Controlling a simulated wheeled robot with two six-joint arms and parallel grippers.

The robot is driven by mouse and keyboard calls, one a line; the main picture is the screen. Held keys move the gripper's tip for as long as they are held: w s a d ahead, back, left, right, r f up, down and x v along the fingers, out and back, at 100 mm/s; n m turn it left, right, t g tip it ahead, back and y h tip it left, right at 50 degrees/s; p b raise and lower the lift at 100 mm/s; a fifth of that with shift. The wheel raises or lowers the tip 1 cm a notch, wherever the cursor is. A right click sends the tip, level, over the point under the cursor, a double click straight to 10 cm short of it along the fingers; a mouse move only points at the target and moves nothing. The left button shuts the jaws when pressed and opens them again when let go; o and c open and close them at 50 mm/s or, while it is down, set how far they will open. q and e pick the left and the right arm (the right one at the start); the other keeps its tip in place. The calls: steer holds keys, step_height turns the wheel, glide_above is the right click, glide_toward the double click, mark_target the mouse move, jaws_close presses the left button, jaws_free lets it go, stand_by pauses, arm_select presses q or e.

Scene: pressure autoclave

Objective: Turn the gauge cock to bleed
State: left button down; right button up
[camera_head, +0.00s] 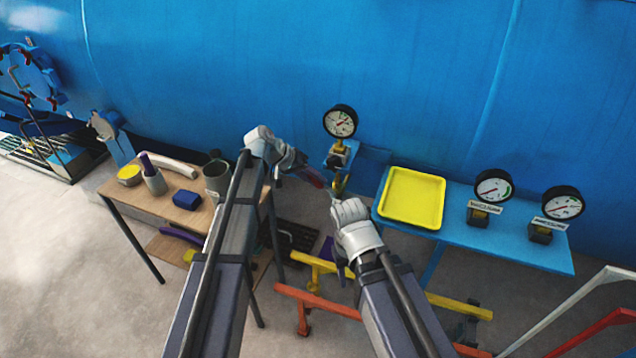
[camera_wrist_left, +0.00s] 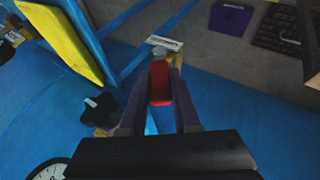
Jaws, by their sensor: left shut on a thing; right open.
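The gauge cock shows as brass fittings (camera_head: 338,186) below a round white-faced gauge (camera_head: 341,121) on the blue vessel. My left gripper (camera_head: 318,181) is shut on its red lever, which also shows between the fingers in the left wrist view (camera_wrist_left: 160,82). A small pale label plate (camera_wrist_left: 164,42) and some brass show just beyond the lever tip. The fingers cover the lever's sides, and I cannot read the label. My right gripper (camera_head: 342,270) is open, low and to the right of my left gripper, apart from the cock.
A black knob (camera_wrist_left: 101,108) is near the left gripper in the wrist view. A blue shelf (camera_head: 460,236) at the right bears a yellow tray (camera_head: 412,197) and two gauges (camera_head: 493,187) (camera_head: 562,204). A wooden table (camera_head: 130,191) with several items stands left. Orange and yellow rails lie below.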

arm_select(q)
steer(key=shift+a+f, duration=0.1)
steer(key=shift+f, duration=0.05)
stand_by(0.3)
steer(key=c, duration=0.6)
jaws_free()
steer(key=shift+c, duration=0.2)
steer(key=shift+p+v, duration=0.6)
steer(key=shift+v, duration=0.25)
steer(key=p+v, duration=0.4)
steer(key=v, duration=0.2)
